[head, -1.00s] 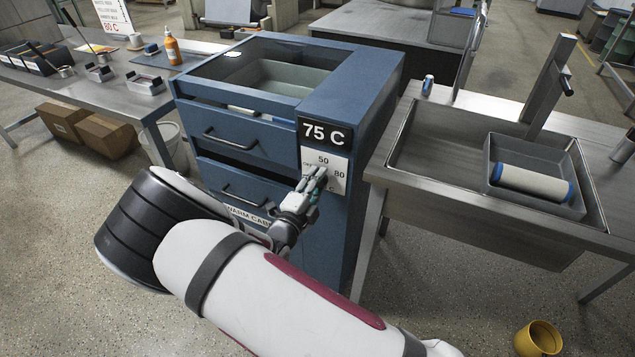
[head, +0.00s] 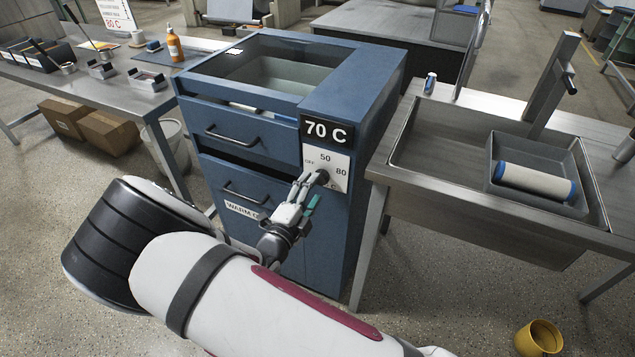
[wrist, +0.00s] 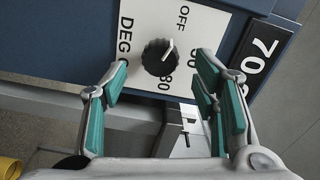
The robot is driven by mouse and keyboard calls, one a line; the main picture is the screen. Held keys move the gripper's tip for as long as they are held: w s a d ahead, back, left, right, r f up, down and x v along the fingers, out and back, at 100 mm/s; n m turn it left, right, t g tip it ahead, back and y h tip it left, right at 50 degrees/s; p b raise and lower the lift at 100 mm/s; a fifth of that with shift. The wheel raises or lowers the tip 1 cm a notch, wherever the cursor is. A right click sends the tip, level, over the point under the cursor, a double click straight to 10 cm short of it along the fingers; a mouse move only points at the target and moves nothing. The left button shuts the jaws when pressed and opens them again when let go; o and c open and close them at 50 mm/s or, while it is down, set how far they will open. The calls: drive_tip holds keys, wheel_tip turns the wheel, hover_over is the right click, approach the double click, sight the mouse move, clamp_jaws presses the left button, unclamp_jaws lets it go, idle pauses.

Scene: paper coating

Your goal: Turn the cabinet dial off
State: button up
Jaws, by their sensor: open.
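The blue cabinet (head: 375,110) stands in the middle of the head view. Its black dial (head: 322,177) sits on a white plate marked OFF, 50 and 80, below a display (head: 326,130) reading 70 C. In the wrist view the dial (wrist: 158,57) shows whole, and its white pointer line aims up and right, between the OFF and 50 marks. My gripper (head: 309,184) is open in front of the dial plate, just left of and below the dial. In the wrist view its teal-padded fingers (wrist: 163,72) are spread on either side of the dial, and nothing is held.
A steel sink bench (head: 440,185) with a grey tray and roller stands close on the right.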

drive_tip(key=v, duration=0.7)
drive_tip(key=shift+s, duration=0.25)
drive_tip(key=s+d+r+m+g+h+p, duration=0.1)
drive_tip(key=s+d+r+m+g+h, duration=0.15)
drive_tip(key=d+r+m+g, duration=0.7)
drive_tip(key=s+d+r+m+g+h+p, duration=0.1)
drive_tip(key=s+d+r+m+g, duration=0.35)
drive_tip(key=d+r+m, duration=0.9)
drive_tip(key=s+d+r+m+y+p, duration=0.1)
drive_tip(key=s+d+r+m+y, duration=0.1)
drive_tip(key=s+m, duration=0.4)
drive_tip(key=s+d+r+m+y+p, duration=0.1)
drive_tip(key=s+r+m+y, duration=0.3)
drive_tip(key=m, duration=0.9)
drive_tip(key=s+d+r+m+t+y+p, duration=0.1)
drive_tip(key=s+d+r+m+y, duration=0.1)
drive_tip(key=s+m, duration=0.8)
wheel_tip(320, 180, up, 3)
drive_tip(key=shift+d+f+y, duration=0.1)
drive_tip(key=shift+d+y, duration=0.25)
drive_tip(key=shift+y, duration=0.5)
